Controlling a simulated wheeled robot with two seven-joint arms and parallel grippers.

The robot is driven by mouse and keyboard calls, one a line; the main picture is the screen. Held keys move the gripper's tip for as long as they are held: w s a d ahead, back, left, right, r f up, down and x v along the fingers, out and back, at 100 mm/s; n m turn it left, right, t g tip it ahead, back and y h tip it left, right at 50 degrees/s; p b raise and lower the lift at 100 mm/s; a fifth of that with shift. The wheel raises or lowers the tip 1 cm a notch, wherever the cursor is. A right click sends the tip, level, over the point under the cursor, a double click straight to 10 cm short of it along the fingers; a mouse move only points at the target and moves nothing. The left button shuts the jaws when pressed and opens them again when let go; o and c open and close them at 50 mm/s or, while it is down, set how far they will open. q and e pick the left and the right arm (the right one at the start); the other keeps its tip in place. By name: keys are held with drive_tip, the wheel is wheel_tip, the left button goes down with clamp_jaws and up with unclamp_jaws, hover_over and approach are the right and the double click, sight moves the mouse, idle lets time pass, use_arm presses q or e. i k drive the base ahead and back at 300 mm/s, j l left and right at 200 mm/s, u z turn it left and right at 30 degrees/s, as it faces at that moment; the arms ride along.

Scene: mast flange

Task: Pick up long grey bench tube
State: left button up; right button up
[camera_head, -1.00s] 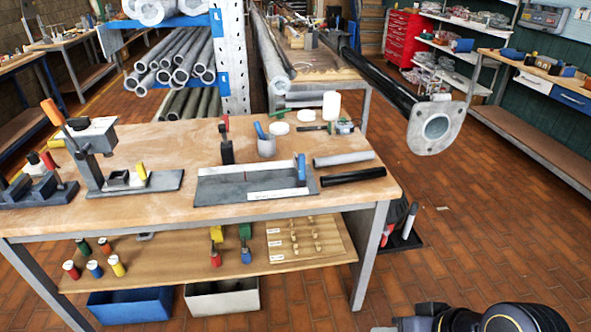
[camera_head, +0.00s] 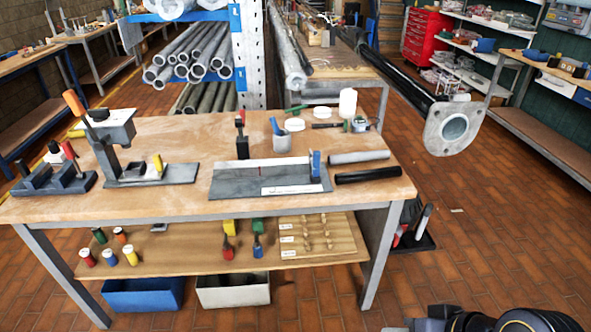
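A grey tube (camera_head: 360,157) lies on the right part of the wooden bench (camera_head: 190,135), roughly crosswise in the picture. A black tube (camera_head: 368,174) lies just in front of it, apart from it. Nothing holds the grey tube. Part of my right arm with what looks like its gripper (camera_head: 415,325) shows at the bottom right edge, well in front of the bench and far from the tube. Its fingers are mostly cut off by the frame. My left gripper is not in view.
A flat grey fixture (camera_head: 235,180) with a blue post lies left of the tube. A grey cup (camera_head: 281,143) and white bottle (camera_head: 347,103) stand behind. A long black mast with a grey flange (camera_head: 453,130) juts out at the right.

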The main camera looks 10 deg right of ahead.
sight(372, 155)
drive_tip(key=i+l+u, duration=0.45)
drive_tip(key=i+l, duration=1)
